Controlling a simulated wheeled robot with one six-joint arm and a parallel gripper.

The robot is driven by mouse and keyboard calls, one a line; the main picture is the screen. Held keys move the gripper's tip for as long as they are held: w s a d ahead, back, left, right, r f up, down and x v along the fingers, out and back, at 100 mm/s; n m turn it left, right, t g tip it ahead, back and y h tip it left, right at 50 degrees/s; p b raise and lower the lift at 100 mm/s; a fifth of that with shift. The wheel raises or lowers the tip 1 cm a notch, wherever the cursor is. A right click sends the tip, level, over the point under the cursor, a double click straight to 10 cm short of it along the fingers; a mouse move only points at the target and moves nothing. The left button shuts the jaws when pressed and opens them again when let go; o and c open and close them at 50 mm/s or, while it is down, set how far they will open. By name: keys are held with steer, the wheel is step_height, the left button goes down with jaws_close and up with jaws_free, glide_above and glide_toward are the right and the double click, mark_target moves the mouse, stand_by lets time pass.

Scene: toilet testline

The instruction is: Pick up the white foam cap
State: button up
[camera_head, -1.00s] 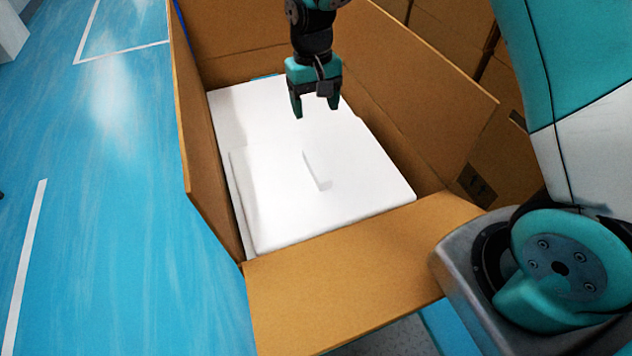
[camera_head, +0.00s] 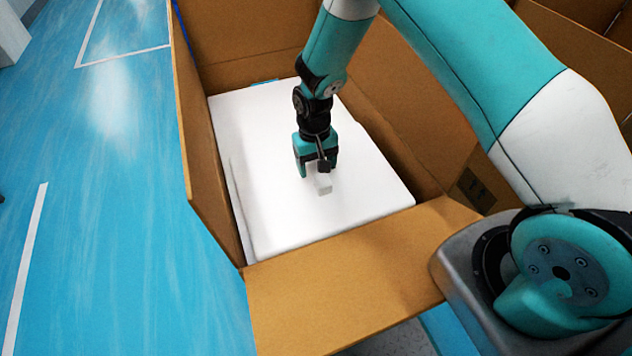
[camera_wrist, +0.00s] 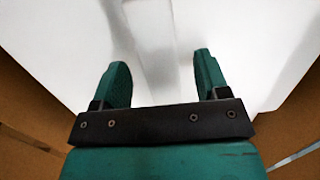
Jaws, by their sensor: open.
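The white foam cap (camera_head: 360,200) lies inside the open cardboard box, with a small raised ridge (camera_head: 323,184) near its middle. My gripper (camera_head: 313,172) is open, low over the cap, with its fingers at the ridge; part of the ridge is hidden behind them. In the wrist view the cap (camera_wrist: 235,30) fills most of the background. The two teal fingertips of my gripper (camera_wrist: 160,65) stand apart there, and the ridge (camera_wrist: 152,25) runs between them. I cannot tell whether the fingers touch the foam.
The cardboard box (camera_head: 340,275) surrounds the cap, with its front flap folded outward and tall walls on the other sides. Blue floor (camera_head: 110,200) with white lines is clear to the left. More brown cardboard (camera_head: 590,35) stands at the back right.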

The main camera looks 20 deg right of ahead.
steer(key=shift+s+f, duration=0.1)
steer(key=shift+f, duration=0.8)
jaws_close()
steer(key=shift+r, duration=0.15)
step_height(320, 180, up, 20)
step_height(320, 180, up, 18)
steer(key=p, duration=1.5)
steer(key=shift+p, duration=0.3)
